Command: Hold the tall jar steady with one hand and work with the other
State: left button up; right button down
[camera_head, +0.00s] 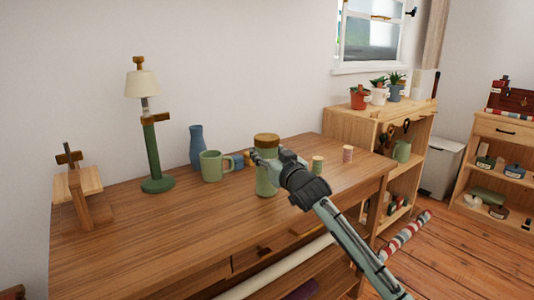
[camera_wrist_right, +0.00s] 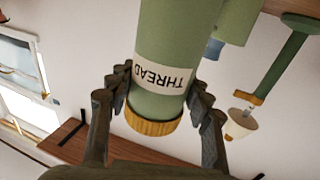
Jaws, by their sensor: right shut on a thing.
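The tall jar (camera_head: 266,184) is green with a wooden lid and stands upright on the wooden table (camera_head: 170,225). My right gripper (camera_head: 267,157) reaches it from the right and is shut on its upper part, just below the lid. In the right wrist view the jar (camera_wrist_right: 178,40) appears upside down, with a pale label reading THREAD, between the dark fingers of my right gripper (camera_wrist_right: 160,95). My left gripper is in neither view.
A green mug (camera_head: 212,166), a blue vase (camera_head: 197,147) and a green lamp (camera_head: 153,155) stand left of the jar. The table's front left is clear.

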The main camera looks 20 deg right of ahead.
jog(key=shift+f, duration=0.15)
jog(key=c, duration=0.9)
grip_release()
jog(key=shift+o, duration=1.1)
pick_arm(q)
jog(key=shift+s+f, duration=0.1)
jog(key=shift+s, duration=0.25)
